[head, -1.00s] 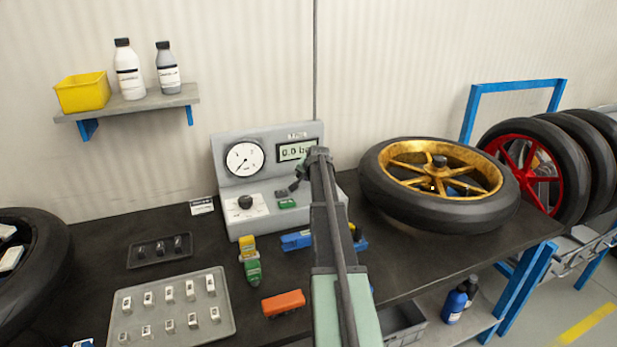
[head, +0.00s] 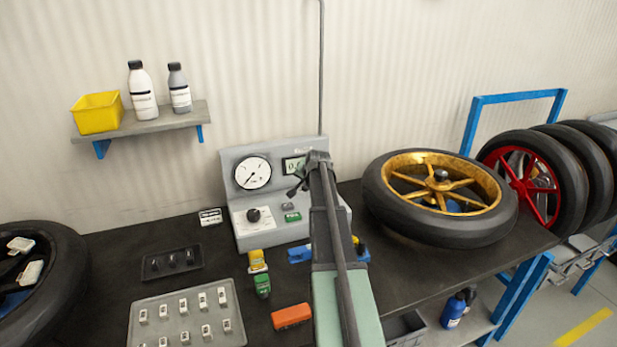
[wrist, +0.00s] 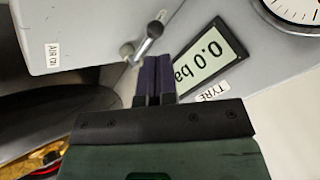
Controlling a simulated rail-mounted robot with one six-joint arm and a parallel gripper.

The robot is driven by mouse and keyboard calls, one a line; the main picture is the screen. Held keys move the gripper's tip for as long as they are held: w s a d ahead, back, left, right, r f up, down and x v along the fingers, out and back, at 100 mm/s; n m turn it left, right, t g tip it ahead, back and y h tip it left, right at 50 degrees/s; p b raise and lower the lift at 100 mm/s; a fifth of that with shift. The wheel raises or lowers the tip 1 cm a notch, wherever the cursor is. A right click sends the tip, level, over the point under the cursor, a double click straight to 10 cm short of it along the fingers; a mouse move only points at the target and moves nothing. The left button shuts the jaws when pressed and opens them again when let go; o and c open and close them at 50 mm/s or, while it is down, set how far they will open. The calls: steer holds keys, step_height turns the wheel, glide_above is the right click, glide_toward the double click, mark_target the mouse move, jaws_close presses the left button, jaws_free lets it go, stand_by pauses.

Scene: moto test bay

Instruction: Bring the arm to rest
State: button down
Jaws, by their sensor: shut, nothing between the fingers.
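My gripper (wrist: 154,66) is shut and empty in the wrist view, its two dark fingers side by side. The fingertips point at the grey gauge box (wrist: 205,28), just below a small metal lever (wrist: 141,42) with a dark knob. I cannot tell whether they touch the lever. The display (wrist: 207,60) to the right of the fingers reads 0.0. In the head view my arm reaches up from the bottom centre to the gauge box (head: 273,150) and covers part of its front. My fingers cannot be made out clearly there.
A gold-rimmed wheel (head: 386,201) lies on the dark bench (head: 120,234), right of my arm. Yellow-green and orange (head: 291,316) pieces lie to its left. A grey tray (head: 186,311) holds small white pieces. A shelf (head: 160,121) with bottles hangs on the wall.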

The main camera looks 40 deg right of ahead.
steer(key=shift+s, duration=0.15)
stand_by(0.3)
steer(key=s+a, duration=0.1)
steer(key=s, duration=0.1)
steer(key=s+a+f+n+g+y, duration=0.1)
steer(key=a, duration=0.1)
steer(key=s+a+f+n+g, duration=0.1)
steer(key=s+a, duration=0.1)
steer(key=shift+s+a, duration=0.15)
steer(key=shift+s, duration=0.15)
steer(key=s+a+n+g, duration=0.1)
steer(key=s+a+n, duration=0.3)
steer(key=a, duration=1)
steer(key=s+a+f+n+g+y, duration=0.1)
steer(key=s+a, duration=0.6)
steer(key=a, duration=0.7)
steer(key=s+a+f+n+g+y, duration=0.1)
steer(key=s+a+n+g, duration=0.2)
steer(key=a, duration=1.2)
steer(key=s+n, duration=0.3)
steer(key=shift+s+n, duration=0.15)
steer(key=shift+n, duration=0.15)
